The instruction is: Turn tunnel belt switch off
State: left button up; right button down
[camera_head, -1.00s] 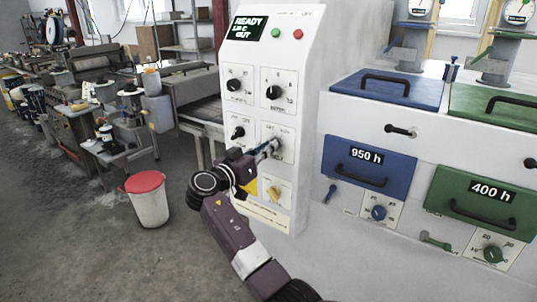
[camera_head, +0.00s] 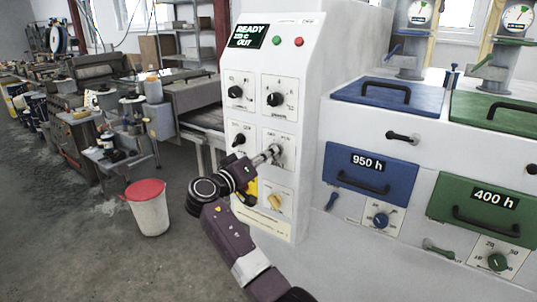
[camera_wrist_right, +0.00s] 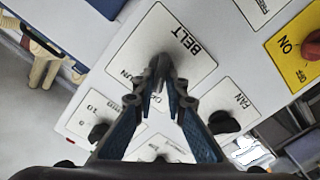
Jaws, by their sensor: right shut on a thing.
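The tunnel belt switch is a dark knob (camera_wrist_right: 160,66) on a white plate (camera_wrist_right: 178,40) marked BELT in the right wrist view. In the head view, this plate (camera_head: 291,141) is in the middle row of the white control cabinet (camera_head: 305,90), on the right. My right gripper (camera_head: 275,154) reaches it from the lower left. In the right wrist view, its fingertips (camera_wrist_right: 160,82) are closed around the knob, partly hiding it and the marks below it. I cannot read the knob's setting. My left gripper is in neither view.
A bucket with a red rim (camera_head: 149,212) stands on the floor at left.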

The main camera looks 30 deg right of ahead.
dwell(0.8)
jog(key=c, duration=2)
grip_release()
jog(key=shift+w+f, duration=0.1)
jog(key=v, duration=1.2)
jog(key=shift+f, duration=0.1)
